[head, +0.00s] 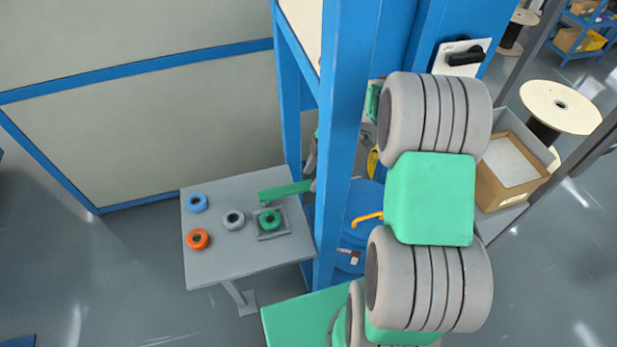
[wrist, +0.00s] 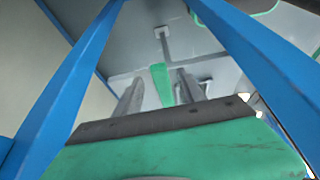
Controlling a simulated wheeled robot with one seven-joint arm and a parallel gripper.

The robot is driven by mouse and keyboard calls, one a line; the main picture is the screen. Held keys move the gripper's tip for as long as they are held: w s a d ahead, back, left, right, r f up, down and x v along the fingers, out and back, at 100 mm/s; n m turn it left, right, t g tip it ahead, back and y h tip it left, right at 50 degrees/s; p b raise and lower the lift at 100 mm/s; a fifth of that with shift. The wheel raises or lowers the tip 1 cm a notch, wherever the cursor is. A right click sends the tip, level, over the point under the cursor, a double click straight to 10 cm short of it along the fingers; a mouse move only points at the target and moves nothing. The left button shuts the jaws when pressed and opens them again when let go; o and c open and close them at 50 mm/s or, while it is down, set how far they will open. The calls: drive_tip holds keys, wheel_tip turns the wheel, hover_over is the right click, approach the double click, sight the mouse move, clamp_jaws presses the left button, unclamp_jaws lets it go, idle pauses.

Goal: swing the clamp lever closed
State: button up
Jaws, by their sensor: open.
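A flat green bar (head: 287,190), which looks like the clamp lever, sticks out to the left from behind the blue post, over the grey table. In the wrist view the bar (wrist: 161,88) shows between the two grey fingers of my gripper (wrist: 158,78). The fingers are apart and open, one on each side of the bar. I cannot tell whether either finger touches it or how far below it lies. In the head view the blue post hides most of my gripper and the bar's right end.
The grey table (head: 265,268) carries a blue ring (head: 197,203), an orange ring (head: 198,239), a grey ring (head: 234,219) and a green ring (head: 270,219). The blue post (head: 342,120) stands close beside my arm. A blue drum (head: 362,198) and orange handle (head: 367,216) sit behind it.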

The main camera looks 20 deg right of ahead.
drive_tip(key=shift+x, duration=1.15)
clamp_jaws()
idle(0.5)
